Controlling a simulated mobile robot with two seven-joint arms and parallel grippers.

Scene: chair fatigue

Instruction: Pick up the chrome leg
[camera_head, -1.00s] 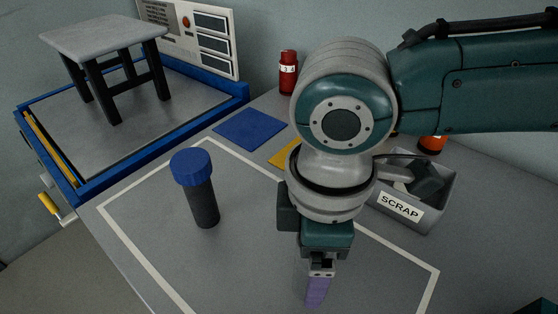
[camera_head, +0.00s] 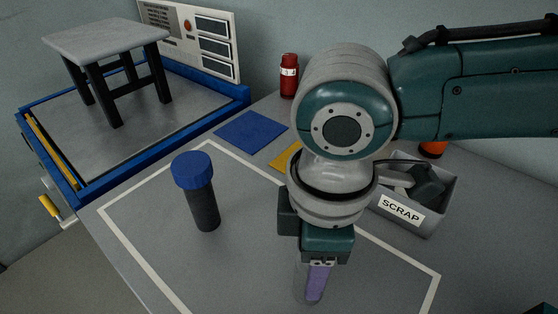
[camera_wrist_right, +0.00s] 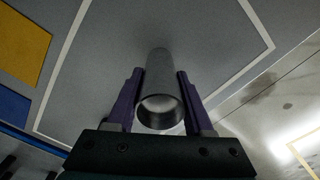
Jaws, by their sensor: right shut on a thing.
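The chrome leg (camera_wrist_right: 159,85) is a grey, hollow tube in the right wrist view, with its open end towards the camera. It stands between the two purple fingers of my right gripper (camera_wrist_right: 157,98), which is shut on it. In the head view my right gripper (camera_head: 316,282) points down over the table, and a strip of the grey leg (camera_head: 301,280) shows left of a purple finger. The leg's lower end is hard to make out against the table. My left gripper is not in view.
A dark cylinder with a blue cap (camera_head: 201,195) stands left of the gripper. A scrap bin (camera_head: 425,223) is at the right. A stool (camera_head: 105,45) stands on a blue-edged platform (camera_head: 120,165).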

